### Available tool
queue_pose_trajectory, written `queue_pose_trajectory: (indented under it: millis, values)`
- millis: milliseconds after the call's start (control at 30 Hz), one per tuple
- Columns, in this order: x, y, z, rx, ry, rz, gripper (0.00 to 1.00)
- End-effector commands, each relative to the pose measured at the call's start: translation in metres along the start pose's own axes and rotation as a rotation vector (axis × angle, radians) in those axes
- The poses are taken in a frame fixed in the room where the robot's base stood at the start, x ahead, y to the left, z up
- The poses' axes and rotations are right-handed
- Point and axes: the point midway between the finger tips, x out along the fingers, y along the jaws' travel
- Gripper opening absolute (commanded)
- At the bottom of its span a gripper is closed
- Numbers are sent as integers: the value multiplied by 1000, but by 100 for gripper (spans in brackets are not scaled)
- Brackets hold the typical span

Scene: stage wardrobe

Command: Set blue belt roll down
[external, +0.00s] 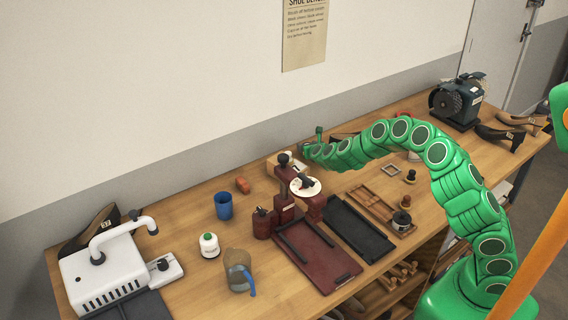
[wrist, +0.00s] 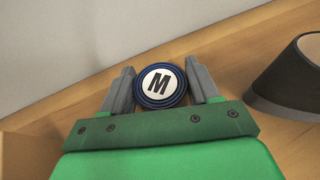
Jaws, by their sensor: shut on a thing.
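The blue belt roll (wrist: 160,86) shows in the wrist view as a round dark-blue coil with a white face marked with a black M. My gripper (wrist: 161,80) has one grey finger on each side of it and is shut on it. The roll's face is towards the wrist camera, with the wooden bench top and pale wall beyond. I cannot tell whether the roll touches the bench. In the external view my gripper (external: 307,152) is at the far end of the green arm, near the back of the bench; the roll cannot be made out there.
A dark tapered object (wrist: 292,80) stands close to the right in the wrist view. In the external view a dark red press (external: 287,205) stands in front of my gripper. A blue cup (external: 223,206) and orange object (external: 242,184) are to the left, with bare bench around them.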

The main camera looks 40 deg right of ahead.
Motion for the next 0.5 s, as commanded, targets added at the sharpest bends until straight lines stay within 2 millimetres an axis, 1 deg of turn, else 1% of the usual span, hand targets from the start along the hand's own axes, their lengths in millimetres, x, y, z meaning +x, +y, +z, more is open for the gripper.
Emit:
queue_pose_trajectory:
  millis: [333, 367, 500]
  values:
    - [1, 0, -2, 0, -1, 0, 28]
    - [1, 0, -2, 0, -1, 0, 64]
    - [1, 0, -2, 0, -1, 0, 85]
